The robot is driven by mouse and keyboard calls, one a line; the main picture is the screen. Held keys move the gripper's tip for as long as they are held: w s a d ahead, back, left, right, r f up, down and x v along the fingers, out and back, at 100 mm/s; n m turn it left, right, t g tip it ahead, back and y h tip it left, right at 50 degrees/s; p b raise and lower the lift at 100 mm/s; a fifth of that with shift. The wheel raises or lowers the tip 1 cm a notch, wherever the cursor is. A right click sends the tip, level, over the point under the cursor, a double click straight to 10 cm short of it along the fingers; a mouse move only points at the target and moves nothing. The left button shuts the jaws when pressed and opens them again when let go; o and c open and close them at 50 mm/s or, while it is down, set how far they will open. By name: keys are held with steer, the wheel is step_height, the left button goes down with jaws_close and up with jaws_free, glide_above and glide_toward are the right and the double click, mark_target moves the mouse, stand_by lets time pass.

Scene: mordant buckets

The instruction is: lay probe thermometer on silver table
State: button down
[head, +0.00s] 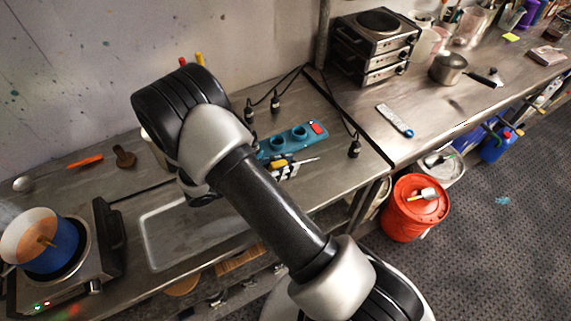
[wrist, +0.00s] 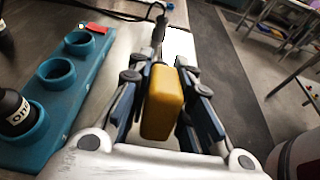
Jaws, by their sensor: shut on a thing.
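The probe thermometer has a yellow body (wrist: 163,103), and my gripper (wrist: 166,75) is shut on it in the wrist view. Its dark stem points away from me, past the fingertips. In the head view the yellow body (head: 278,163) shows in my gripper (head: 283,170), with a thin pale probe pointing right, above the left metal bench (head: 225,225). My arm hides part of the gripper. A second grey metal table (head: 440,105) stands to the right across a narrow seam. I cannot tell which surface is the silver table.
A teal rack (head: 292,140) with round holes is beside my gripper; a black bottle (wrist: 14,112) stands in it. On the right table are stacked hotplates (head: 377,45), a saucepan (head: 448,68) and a blue-white thermometer-like strip (head: 395,120). Its front middle is clear. An orange bucket (head: 412,205) stands below.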

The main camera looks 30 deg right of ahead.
steer(key=shift+f+b, duration=2.35)
steer(key=shift+f, duration=1.2)
steer(key=c, duration=1.4)
jaws_free()
steer(key=shift+o, duration=0.2)
steer(key=v, duration=1.2)
steer(key=shift+r, duration=0.1)
